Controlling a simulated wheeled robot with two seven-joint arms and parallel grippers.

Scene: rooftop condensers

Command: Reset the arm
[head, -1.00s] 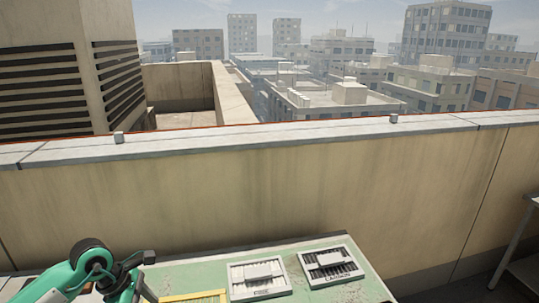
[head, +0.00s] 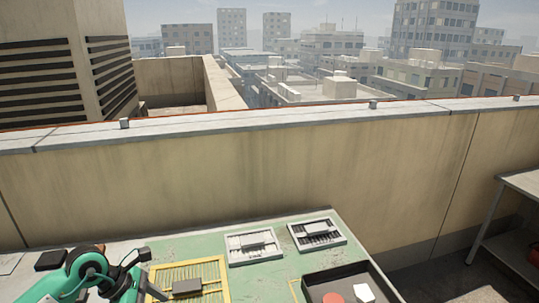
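My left arm (head: 88,268), green with dark joints, comes in at the lower left of the head view, over the left part of the green worktable. Its dark gripper parts (head: 142,272) show at its end, left of a yellow slotted tray. The lower part of the arm is cut off by the picture's bottom edge. I cannot tell how far the fingers are apart, and I see nothing clearly held. My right arm and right gripper are not in view.
The green worktable (head: 275,276) carries a yellow slotted tray (head: 222,268), two pale framed grilles (head: 253,259) (head: 318,244) and a dark tray (head: 376,270) with a red disc (head: 333,297) and a white block (head: 363,292). A parapet wall (head: 290,170) stands behind. A metal side table (head: 510,225) is at right.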

